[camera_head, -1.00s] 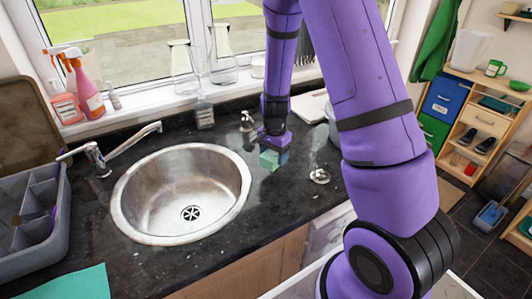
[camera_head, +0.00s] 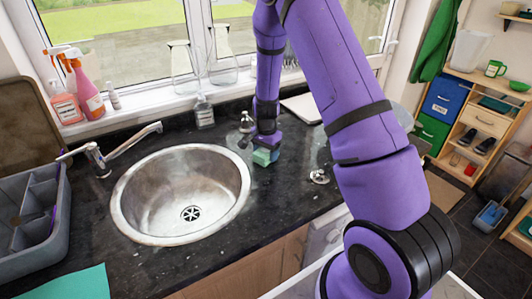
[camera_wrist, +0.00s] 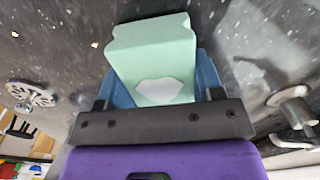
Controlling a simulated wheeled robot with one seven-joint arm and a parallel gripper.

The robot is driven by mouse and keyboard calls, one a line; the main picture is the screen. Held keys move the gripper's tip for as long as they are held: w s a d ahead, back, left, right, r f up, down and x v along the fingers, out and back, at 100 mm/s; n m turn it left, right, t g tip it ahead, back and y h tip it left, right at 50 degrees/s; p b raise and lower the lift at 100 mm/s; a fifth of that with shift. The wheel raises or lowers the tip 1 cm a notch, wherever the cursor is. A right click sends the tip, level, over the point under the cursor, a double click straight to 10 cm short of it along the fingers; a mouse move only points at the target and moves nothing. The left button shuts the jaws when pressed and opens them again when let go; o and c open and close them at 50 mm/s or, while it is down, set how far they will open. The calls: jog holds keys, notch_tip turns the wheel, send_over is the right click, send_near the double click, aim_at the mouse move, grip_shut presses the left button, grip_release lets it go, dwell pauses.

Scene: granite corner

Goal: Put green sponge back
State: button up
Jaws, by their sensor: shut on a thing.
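The green sponge (camera_head: 262,157) is at the tip of my gripper (camera_head: 267,150), just right of the sink on the dark counter. In the wrist view the pale green sponge (camera_wrist: 152,55) sits between the blue fingers of my gripper (camera_wrist: 160,80), which is shut on it. A pale patch shows on the sponge's near face. The sponge is on or just above the counter; I cannot tell which.
The round steel sink (camera_head: 181,194) with its tap (camera_head: 95,158) is left of my gripper. A metal fitting (camera_head: 320,176) lies to the right. A grey caddy (camera_head: 35,215) stands at the far left. Counter right of the sink is mostly clear.

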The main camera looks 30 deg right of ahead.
jog(key=shift+f, duration=0.1)
jog(key=o, duration=1)
jog(key=shift+o, duration=0.2)
jog(key=s+a+r+n+t, duration=0.1)
jog(key=s+a+r, duration=0.1)
jog(key=r, duration=0.9)
jog(key=s+a+r+n, duration=0.1)
jog(key=s+r+n, duration=0.15)
jog(key=r, duration=0.95)
jog(key=s+a+r+n+t, duration=0.1)
jog(key=s+a+r+n, duration=0.1)
jog(key=s+r, duration=0.3)
jog(key=s+a+r+n+t, duration=0.1)
jog(key=s+r+n, duration=0.3)
jog(key=s, duration=0.9)
jog(key=s+a+r+n+t, duration=0.2)
jog(key=s+a+r+n, duration=0.1)
jog(key=s, duration=0.6)
jog(key=shift+s+a+r+n, duration=0.35)
jog(key=shift+r+n, duration=0.2)
jog(key=shift+r, duration=0.85)
